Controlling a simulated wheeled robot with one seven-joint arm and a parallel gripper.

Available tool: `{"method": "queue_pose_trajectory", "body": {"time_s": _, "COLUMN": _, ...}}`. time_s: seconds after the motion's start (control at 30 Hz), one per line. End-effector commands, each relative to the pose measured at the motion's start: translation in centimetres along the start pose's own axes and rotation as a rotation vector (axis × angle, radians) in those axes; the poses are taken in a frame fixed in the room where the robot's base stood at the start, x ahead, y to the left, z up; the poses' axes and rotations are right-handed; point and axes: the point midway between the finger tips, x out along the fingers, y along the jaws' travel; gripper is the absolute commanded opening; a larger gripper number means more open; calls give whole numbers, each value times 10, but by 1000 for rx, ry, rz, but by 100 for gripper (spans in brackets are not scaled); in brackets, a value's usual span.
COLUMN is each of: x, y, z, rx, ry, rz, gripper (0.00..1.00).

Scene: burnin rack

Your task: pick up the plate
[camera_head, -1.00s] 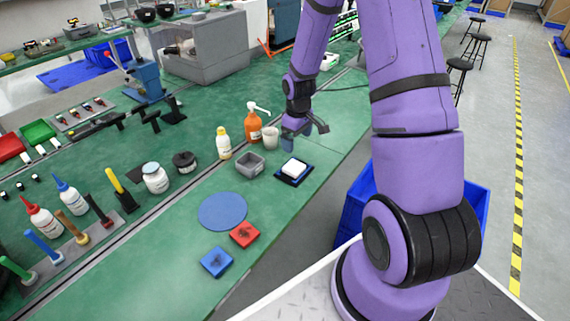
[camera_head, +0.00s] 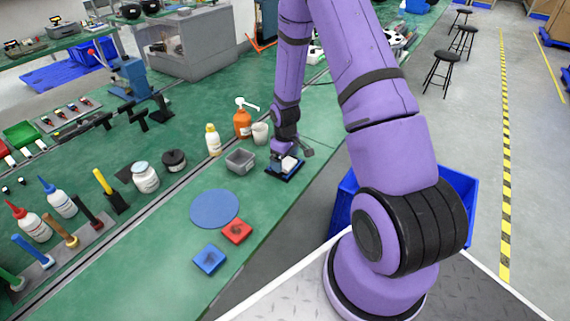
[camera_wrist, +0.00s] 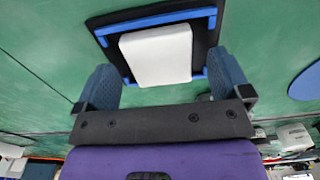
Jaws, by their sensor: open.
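A white rounded block (camera_wrist: 157,55), which may be the plate, rests on a dark square base (camera_wrist: 203,40) with blue edge strips. In the head view, the dark base (camera_head: 284,175) lies near the table's right edge, with the white block (camera_head: 290,163) partly hidden by my gripper (camera_head: 285,153). My gripper (camera_wrist: 162,70) is open in the wrist view, one blue pad on each side of the block's near end. Gaps show between the pads and the block. A flat round blue disc (camera_head: 214,208) lies on the table further left.
A grey open box (camera_head: 240,161), a white cup (camera_head: 260,133), an orange pump bottle (camera_head: 242,123) and a yellow-capped bottle (camera_head: 213,140) stand close by on the left. Red (camera_head: 237,231) and blue (camera_head: 209,259) square pieces lie nearer. A blue bin (camera_head: 345,205) is beside the table.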

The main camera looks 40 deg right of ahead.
Motion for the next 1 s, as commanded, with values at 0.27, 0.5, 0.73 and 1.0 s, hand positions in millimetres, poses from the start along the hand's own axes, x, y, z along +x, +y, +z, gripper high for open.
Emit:
{"method": "queue_pose_trajectory", "body": {"time_s": 0.27, "x": 11, "y": 0, "z": 0, "rx": 0, "ry": 0, "rz": 1, "gripper": 96}}
{"method": "queue_pose_trajectory", "body": {"time_s": 0.5, "x": 10, "y": 0, "z": 0, "rx": 0, "ry": 0, "rz": 0, "gripper": 66}}
{"method": "queue_pose_trajectory", "body": {"time_s": 0.73, "x": 10, "y": 0, "z": 0, "rx": 0, "ry": 0, "rz": 0, "gripper": 42}}
{"method": "queue_pose_trajectory", "body": {"time_s": 1.0, "x": 8, "y": 0, "z": -2, "rx": 0, "ry": 0, "rz": 0, "gripper": 42}}
